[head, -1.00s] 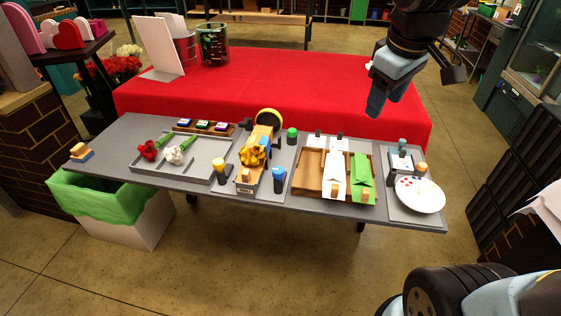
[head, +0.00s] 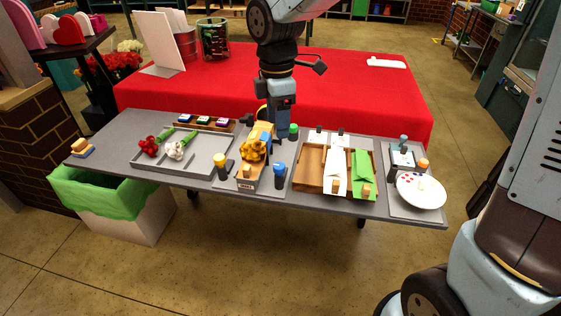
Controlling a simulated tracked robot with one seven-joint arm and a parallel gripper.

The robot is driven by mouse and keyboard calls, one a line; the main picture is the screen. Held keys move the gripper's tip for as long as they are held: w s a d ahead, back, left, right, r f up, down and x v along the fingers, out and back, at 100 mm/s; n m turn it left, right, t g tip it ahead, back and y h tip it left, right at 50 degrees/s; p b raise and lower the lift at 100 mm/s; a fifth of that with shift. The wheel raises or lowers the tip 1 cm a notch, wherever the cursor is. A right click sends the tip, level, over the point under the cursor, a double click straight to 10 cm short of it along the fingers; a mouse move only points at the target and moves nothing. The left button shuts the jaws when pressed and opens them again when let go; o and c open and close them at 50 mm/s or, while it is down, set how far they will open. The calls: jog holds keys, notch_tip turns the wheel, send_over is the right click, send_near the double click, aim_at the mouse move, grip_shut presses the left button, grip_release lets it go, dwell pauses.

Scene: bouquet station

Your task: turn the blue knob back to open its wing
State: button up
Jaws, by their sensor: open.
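The blue knob (head: 279,169) stands upright on a dark post at the front right of the bouquet fixture (head: 247,184).
A yellow knob (head: 219,160) stands left of the fixture and a green knob (head: 293,130) behind it. A grey tray (head: 207,174) with red and white flowers lies left. Wooden bins (head: 307,182) and a white plate (head: 421,203) are at right.

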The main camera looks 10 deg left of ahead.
aim_at(279, 165)
jog(key=f, duration=1.2)
jog(key=shift+s+d+f, duration=0.1)
jog(key=shift+s+f, duration=0.15)
jog(key=shift+f, duration=0.05)
